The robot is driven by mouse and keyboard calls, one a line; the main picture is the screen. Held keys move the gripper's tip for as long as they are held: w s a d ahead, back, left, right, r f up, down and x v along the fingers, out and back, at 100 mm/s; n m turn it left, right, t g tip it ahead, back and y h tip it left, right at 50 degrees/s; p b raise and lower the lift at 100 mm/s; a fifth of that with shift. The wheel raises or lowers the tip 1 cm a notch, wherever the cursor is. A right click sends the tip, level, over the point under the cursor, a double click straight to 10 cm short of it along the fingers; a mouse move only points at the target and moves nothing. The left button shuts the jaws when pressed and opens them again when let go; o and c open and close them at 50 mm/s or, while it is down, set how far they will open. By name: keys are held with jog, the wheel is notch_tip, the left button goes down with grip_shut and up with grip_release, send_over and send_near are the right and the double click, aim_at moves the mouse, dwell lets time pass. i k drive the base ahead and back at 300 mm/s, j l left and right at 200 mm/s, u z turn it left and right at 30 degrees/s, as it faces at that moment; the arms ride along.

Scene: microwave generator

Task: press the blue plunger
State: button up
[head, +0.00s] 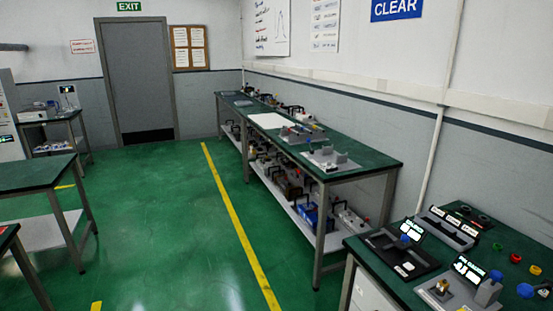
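Several blue knobs show on the green-topped bench at the lower right, and I cannot tell which is the blue plunger. One round blue knob (525,290) is near the right edge. Another blue knob (495,275) tops a grey block beside a lit screen. A third blue cap (411,231) sits on or beside a black device with a lit display. A small blue knob (309,143) also shows on the long bench along the wall. My gripper is not in view.
The near bench (364,264) also carries red, yellow and green knobs at its back right. The long bench (374,169) stands along the right wall with loaded shelves below. Other tables stand at left. The green floor (160,220) between them is clear, with a yellow line.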

aim_at(497, 275)
jog(key=z, duration=1.3)
